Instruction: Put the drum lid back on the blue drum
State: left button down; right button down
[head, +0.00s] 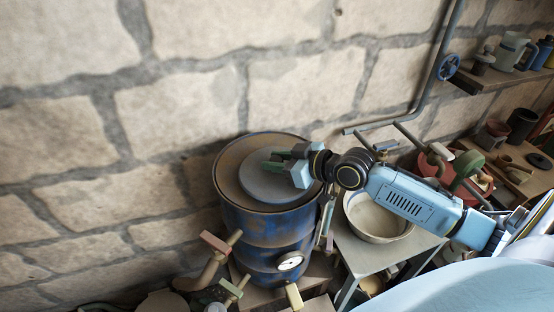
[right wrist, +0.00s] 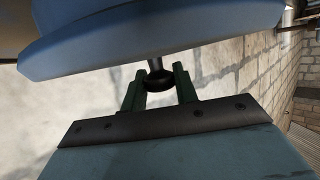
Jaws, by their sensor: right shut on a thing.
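The blue drum (head: 262,236) stands upright against the stone wall, with a rusty brown top and a round gauge on its side. The drum lid (head: 268,190), a grey-blue disc, is over the middle of the drum's top, inside its rim. I cannot tell whether it touches the drum. My right gripper (head: 276,160) reaches in from the right above the lid. In the right wrist view its green fingers (right wrist: 160,88) are shut on the lid's dark knob (right wrist: 159,80), and the lid (right wrist: 150,35) fills the top of the picture. My left gripper is out of view.
A metal bowl (head: 378,222) sits on a small table (head: 372,257) right of the drum. Pipes with handles (head: 212,262) stand at the drum's lower left. A wall pipe with a blue valve wheel (head: 447,66) and a shelf (head: 490,77) are at upper right.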

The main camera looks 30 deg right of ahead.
jog(key=shift+f, duration=0.2)
dwell(0.7)
jog(key=c, duration=1)
grip_release()
jog(key=v, duration=0.9)
jog(key=shift+s+d+r, duration=0.1)
jog(key=shift+s+d, duration=0.1)
jog(key=shift+s, duration=0.15)
jog(key=shift+v, duration=1.75)
jog(key=shift+r, duration=0.1)
